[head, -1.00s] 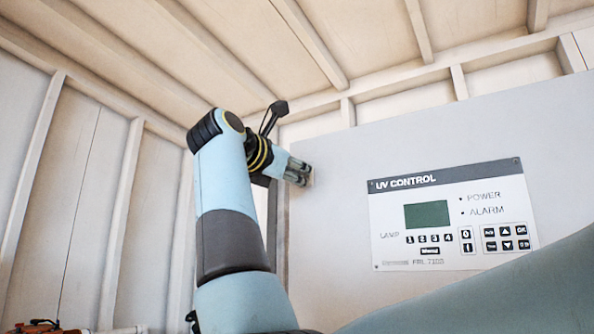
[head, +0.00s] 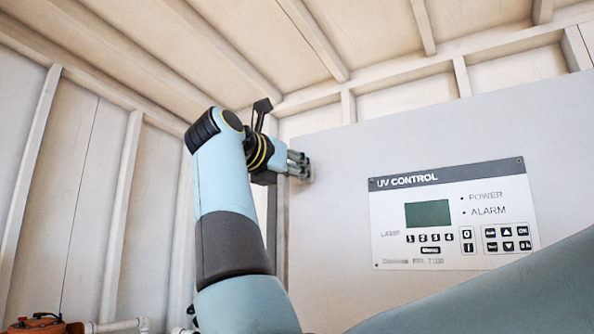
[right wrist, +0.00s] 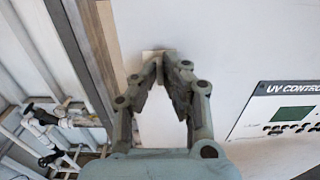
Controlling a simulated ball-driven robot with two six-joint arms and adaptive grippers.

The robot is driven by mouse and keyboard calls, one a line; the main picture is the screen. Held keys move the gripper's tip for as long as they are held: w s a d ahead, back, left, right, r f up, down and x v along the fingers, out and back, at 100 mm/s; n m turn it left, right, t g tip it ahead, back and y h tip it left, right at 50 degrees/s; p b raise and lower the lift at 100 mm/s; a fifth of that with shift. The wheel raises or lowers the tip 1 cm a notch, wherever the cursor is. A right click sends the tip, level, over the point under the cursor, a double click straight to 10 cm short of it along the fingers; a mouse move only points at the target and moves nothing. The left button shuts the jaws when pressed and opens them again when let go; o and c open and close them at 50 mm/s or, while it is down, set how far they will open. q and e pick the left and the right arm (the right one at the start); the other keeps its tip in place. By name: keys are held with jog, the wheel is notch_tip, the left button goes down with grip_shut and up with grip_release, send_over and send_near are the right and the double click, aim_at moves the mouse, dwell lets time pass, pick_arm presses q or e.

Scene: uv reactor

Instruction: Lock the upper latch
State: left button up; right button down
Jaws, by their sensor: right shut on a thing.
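The upper latch is a small pale piece (right wrist: 153,53) on the light grey cabinet, near its left edge. It shows just past my fingertips in the right wrist view, and the fingers cover most of it. My right gripper (head: 304,167) is at the cabinet's left edge in the head view, its fingertips at the panel. In the right wrist view (right wrist: 168,66) its two fingers come together at the tips, shut on the latch. How far the latch is turned cannot be told. My left gripper is not in view.
The grey cabinet (head: 335,230) carries a UV control panel (head: 450,215) to the right of the gripper. White pipes with dark-handled valves (right wrist: 45,125) stand at the left in the wrist view. An orange object (head: 38,326) is at the lower left of the head view.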

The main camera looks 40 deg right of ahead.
jog(key=c, duration=1.5)
grip_release()
jog(key=shift+o, duration=0.2)
notch_tip(320, 180, up, 10)
